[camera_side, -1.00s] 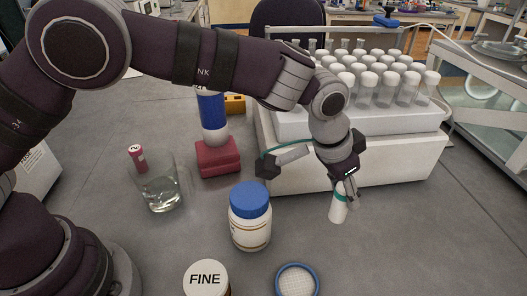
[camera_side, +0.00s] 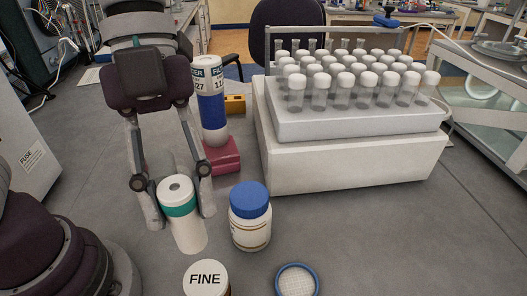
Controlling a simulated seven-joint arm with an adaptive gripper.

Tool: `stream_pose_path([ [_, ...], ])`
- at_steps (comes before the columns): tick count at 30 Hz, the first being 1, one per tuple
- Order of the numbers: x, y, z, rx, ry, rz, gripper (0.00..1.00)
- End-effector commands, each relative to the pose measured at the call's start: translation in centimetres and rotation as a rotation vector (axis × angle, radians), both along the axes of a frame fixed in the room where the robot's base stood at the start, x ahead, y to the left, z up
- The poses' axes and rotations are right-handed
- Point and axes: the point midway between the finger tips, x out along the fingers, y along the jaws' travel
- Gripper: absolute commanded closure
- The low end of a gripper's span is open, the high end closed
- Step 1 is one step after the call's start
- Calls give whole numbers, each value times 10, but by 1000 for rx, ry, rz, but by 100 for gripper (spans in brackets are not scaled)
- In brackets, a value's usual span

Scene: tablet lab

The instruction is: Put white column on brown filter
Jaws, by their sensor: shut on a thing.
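The white column (camera_side: 188,233) with a teal band and a hole in its top is upright in the side view, left of the blue-capped jar. My gripper (camera_side: 180,214) is shut on it from behind, with a finger on each side. I cannot tell whether its base touches the table. A round white top marked FINE (camera_side: 207,277), with a dark brownish edge, is cut off by the bottom border, in front of the column. I cannot be sure that this is the brown filter. A blue-rimmed mesh disc (camera_side: 297,266) lies to its right.
A white jar with a blue cap (camera_side: 249,215) stands close to the right of the column. A blue and white cylinder (camera_side: 211,110) stands on a red block (camera_side: 223,155) behind. A white box (camera_side: 350,160) bears a rack of capped vials (camera_side: 368,84). Front right is clear.

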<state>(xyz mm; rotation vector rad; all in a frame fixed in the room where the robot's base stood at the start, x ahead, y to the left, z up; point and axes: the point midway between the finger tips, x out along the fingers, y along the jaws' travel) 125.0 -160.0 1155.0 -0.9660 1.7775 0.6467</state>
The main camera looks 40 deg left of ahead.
Motion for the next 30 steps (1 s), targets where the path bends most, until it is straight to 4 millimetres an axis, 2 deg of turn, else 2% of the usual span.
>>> stream_pose_path([
  [8,-3,0,-36,-2,8,-14,100],
  [12,-3,1,-64,2,8,-13,100],
  [15,-3,1,-76,1,3,-14,100],
  [26,-2,1,-81,0,0,-14,100],
  [27,-2,1,-81,0,0,-14,67],
  [30,-2,1,-81,-1,-1,-14,54],
])
